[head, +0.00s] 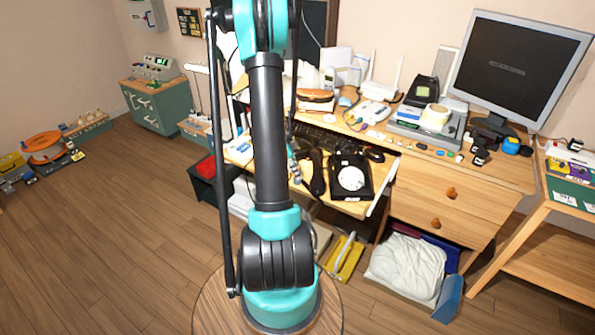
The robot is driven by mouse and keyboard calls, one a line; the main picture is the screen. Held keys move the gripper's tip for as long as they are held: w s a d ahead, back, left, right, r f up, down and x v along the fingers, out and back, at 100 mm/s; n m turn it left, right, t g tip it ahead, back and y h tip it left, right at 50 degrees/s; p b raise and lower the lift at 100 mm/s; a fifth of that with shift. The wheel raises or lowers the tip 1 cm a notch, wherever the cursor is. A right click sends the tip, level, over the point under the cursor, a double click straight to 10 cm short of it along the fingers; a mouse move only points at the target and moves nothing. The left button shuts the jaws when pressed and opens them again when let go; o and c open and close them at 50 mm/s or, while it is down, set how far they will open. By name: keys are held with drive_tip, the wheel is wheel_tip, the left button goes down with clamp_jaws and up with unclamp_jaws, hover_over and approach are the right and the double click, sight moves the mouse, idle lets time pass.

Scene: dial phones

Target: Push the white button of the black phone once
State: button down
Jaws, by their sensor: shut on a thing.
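The black phone (351,177) sits on the pulled-out desk shelf, its white round dial facing up. Its cradle is bare. The black handset (318,173) is off the phone, just to its left. I cannot make out the white button at this size. My gripper (296,172) shows only in part, right of my arm's column and against the left side of the handset. It appears shut on the handset. The fingertips are small and partly hidden, and I cannot tell whether the handset is raised or rests on the shelf.
A keyboard (325,136) lies behind the phone and a black mouse (374,154) is at its back right. Drawers (432,205) stand right of the shelf. Open floor lies to the left.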

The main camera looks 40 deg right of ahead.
drive_tip(key=c, duration=1.5)
unclamp_jaws()
drive_tip(key=shift+o, duration=0.2)
drive_tip(key=v, duration=1.2)
